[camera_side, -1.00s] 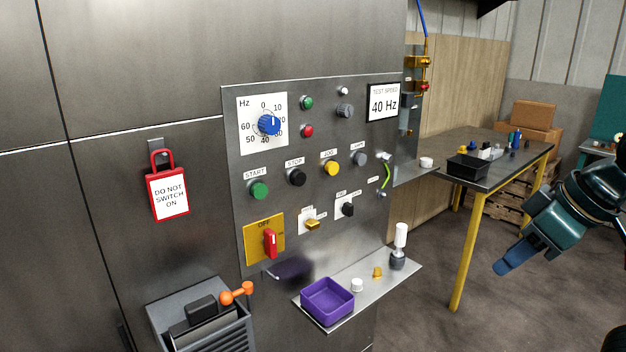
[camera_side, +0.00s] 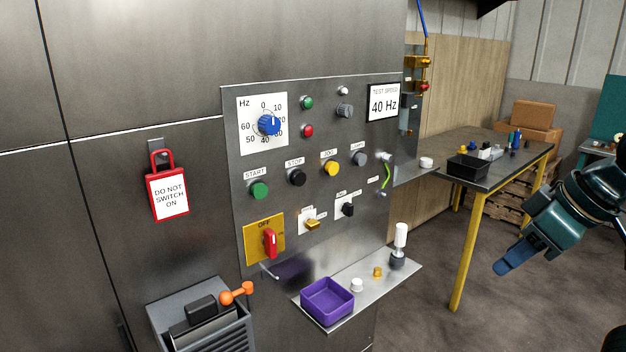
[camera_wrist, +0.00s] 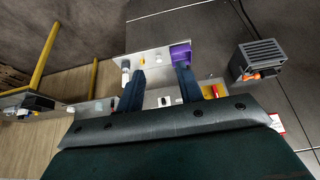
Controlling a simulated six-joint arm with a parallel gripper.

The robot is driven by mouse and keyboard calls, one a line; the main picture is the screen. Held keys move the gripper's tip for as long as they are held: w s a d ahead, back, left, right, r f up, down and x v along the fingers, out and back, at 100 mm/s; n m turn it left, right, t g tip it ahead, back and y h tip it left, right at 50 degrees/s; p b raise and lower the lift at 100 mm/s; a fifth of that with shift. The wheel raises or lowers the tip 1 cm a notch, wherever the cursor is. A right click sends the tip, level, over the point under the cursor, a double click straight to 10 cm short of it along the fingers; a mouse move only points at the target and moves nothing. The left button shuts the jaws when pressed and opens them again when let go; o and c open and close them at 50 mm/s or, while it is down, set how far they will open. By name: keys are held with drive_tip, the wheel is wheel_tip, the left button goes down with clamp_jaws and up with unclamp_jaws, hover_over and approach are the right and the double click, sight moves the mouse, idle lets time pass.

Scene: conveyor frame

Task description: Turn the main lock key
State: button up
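The control panel (camera_side: 215,180) carries a gold key-like knob (camera_side: 312,224) on a white plate in its lower middle; its label is too small to read. Left of it a red handle (camera_side: 270,243) stands upright on a yellow plate marked OFF. Right of it is a black selector (camera_side: 348,210). My gripper (camera_side: 505,262) is at the right of the side view, well away from the panel and touching nothing. In the wrist view my gripper (camera_wrist: 161,69) has its two blue fingers apart with nothing between them. The red handle also shows there (camera_wrist: 214,91); the gold knob seems hidden by a finger.
A shelf (camera_side: 345,303) juts out below the panel with a purple tray (camera_side: 327,312) and small parts. A red tag (camera_side: 168,194) hangs left. A yellow-legged table (camera_side: 500,157) is behind; space before the panel is clear.

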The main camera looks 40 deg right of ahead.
drive_tip(key=shift+w, duration=0.1)
drive_tip(key=c, duration=0.6)
drive_tip(key=shift+w+r, duration=0.2)
clamp_jaws()
drive_tip(key=w+a+r+t, duration=0.1)
drive_tip(key=w+a+r, duration=0.1)
drive_tip(key=w, duration=1.2)
drive_tip(key=w+a+r+t, duration=0.2)
drive_tip(key=w+a, duration=0.2)
drive_tip(key=w, duration=1)
drive_tip(key=shift+a, duration=0.35)
